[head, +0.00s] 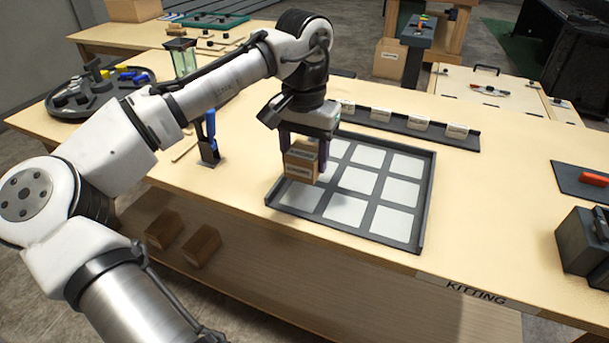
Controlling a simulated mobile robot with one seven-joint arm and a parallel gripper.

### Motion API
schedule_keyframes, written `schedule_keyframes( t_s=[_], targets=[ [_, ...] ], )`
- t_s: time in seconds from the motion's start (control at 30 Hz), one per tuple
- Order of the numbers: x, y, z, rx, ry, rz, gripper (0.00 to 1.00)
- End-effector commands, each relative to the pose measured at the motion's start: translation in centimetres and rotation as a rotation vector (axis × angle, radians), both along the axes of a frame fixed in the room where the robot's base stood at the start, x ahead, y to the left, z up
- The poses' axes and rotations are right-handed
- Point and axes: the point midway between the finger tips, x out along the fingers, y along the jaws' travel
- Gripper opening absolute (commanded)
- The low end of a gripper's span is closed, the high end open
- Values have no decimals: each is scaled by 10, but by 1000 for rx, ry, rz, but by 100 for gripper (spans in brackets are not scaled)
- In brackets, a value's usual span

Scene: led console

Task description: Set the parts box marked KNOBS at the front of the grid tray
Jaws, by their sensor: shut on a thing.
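My gripper (303,147) points down over the left side of the grid tray and is shut on a small brown parts box (301,166). The box has pale labels on its side, too small to read. It hangs over the tray's left column; I cannot tell whether it touches the tray. The grid tray (426,205) is dark grey with pale square cells in rows, and lies on the wooden table near its front edge. The cells that show are empty; the box and gripper hide some at the left and back.
A dark rack (466,139) with several white labelled cards stands behind the tray. A blue-handled tool in a stand (209,150) is left of it. A round dark tray (100,97) of parts sits far left. A dark toolbox (580,243) is at right. The front edge reads KITTING (476,292).

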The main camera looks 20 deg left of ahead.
Motion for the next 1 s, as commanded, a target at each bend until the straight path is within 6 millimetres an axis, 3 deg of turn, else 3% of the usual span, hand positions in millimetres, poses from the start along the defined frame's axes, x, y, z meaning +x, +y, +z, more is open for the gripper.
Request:
schedule_keyframes(
  t_s=[0.4, 0.8, 0.83, 0.9, 1.0],
  targets=[
    [0, 0, -48, 1, 0, 0, 30],
    [0, -1, -55, -2, -1, -1, 30],
    [0, -1, -55, -2, -1, -1, 57],
    [0, 0, -54, -1, -1, -1, 63],
    [0, 0, -54, -1, -1, -1, 63]
  ],
)
